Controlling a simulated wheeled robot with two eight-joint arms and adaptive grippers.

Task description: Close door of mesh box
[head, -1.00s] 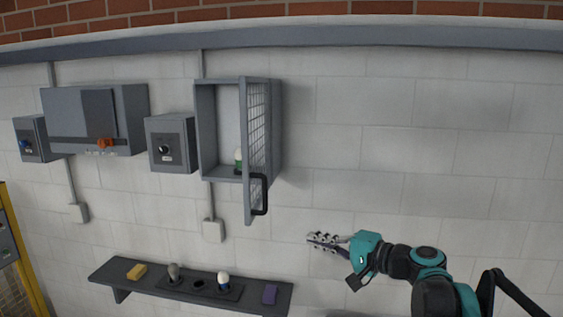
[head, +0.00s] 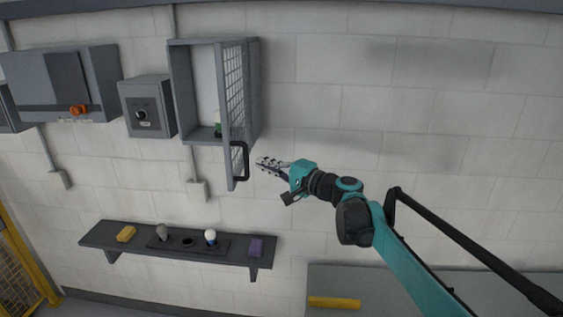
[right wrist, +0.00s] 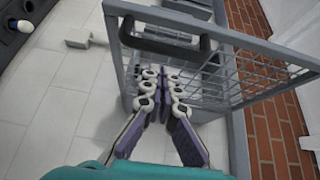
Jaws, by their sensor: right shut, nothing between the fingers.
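The grey mesh box (head: 205,42) is fixed on the wall, with its mesh door (head: 236,95) swung open, sticking out from the box's right side. The door has a black handle (head: 241,160) at its lower front corner. A green and white bulb (head: 218,122) stands inside the box. My right gripper (head: 262,164) is shut and empty, just right of the handle. In the right wrist view the fingertips (right wrist: 163,76) point at the door (right wrist: 235,75), below the handle (right wrist: 163,38); I cannot tell whether they touch it. My left gripper is not in view.
A grey control box (head: 147,105) is left of the mesh box. The wall to the right is clear. A grey surface (head: 400,290) lies at lower right.

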